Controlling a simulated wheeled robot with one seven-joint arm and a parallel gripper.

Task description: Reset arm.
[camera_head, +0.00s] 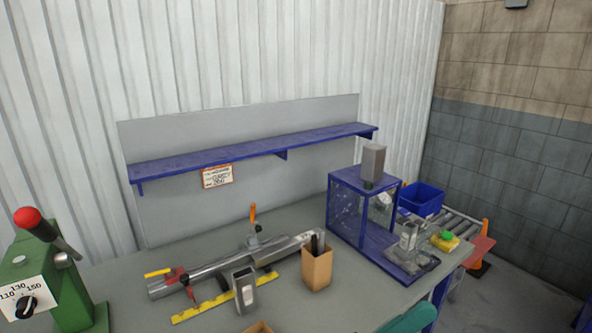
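My gripper is not in view, and no part that I can surely call my arm shows. The grey worktable (140,269) fills the lower middle of the head view. On it lies a long metal rail fixture (215,272) with an orange-handled clamp (253,220) and a red clamp (184,279). A yellow ruler strip (208,307) lies in front of the rail. A grey metal piece (244,290) stands upright near the strip.
A brown open box (317,266) holds dark items. A blue cage (348,212) with a grey block (373,164) on top stands at right. A green machine (75,285) with a red knob stands at left. A blue shelf (220,158) runs behind.

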